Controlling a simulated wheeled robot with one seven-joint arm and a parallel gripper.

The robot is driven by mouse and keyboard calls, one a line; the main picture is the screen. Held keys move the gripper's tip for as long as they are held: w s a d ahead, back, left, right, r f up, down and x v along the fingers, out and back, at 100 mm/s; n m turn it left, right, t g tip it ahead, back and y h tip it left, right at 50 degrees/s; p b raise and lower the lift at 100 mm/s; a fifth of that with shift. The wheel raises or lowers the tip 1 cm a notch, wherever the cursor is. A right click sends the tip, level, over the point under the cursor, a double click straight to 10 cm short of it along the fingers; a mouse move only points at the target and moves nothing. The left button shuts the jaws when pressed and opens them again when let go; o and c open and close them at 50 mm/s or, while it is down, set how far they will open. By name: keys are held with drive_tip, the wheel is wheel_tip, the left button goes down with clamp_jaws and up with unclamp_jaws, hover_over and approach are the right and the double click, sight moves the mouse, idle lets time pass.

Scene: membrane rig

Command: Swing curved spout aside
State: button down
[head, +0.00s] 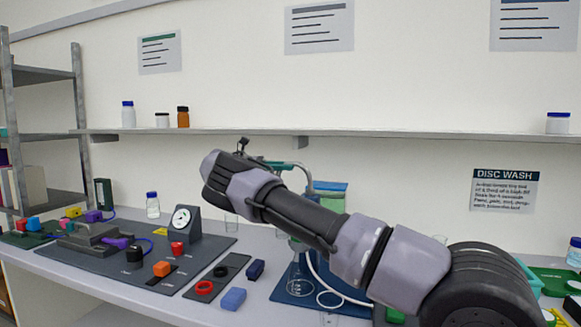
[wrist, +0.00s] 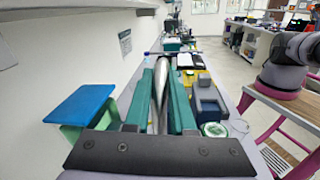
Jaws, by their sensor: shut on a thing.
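The curved spout (head: 302,170) is a thin grey-green pipe that arches above the blue mat on the bench in the head view. In the wrist view a slim grey metal length of the spout (wrist: 161,82) lies between the two teal fingers. My gripper (wrist: 160,75) is shut on it. In the head view my gripper (head: 277,165) is at the upper part of the spout, partly hidden behind my arm. My arm also covers part of the spout's stand.
A blue-topped green block (wrist: 80,103) stands close to the left of my gripper; it also shows in the head view (head: 328,194). A glass flask (head: 299,284) stands on the blue mat (head: 283,293). A wall shelf (head: 400,137) runs behind. A dial gauge (head: 182,218) stands left.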

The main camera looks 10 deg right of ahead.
drive_tip(key=shift+w+d+r, duration=0.1)
drive_tip(key=shift+d, duration=0.1)
idle(0.3)
drive_tip(key=c, duration=0.8)
unclamp_jaws()
drive_tip(key=shift+d, duration=0.1)
drive_tip(key=shift+o, duration=0.2)
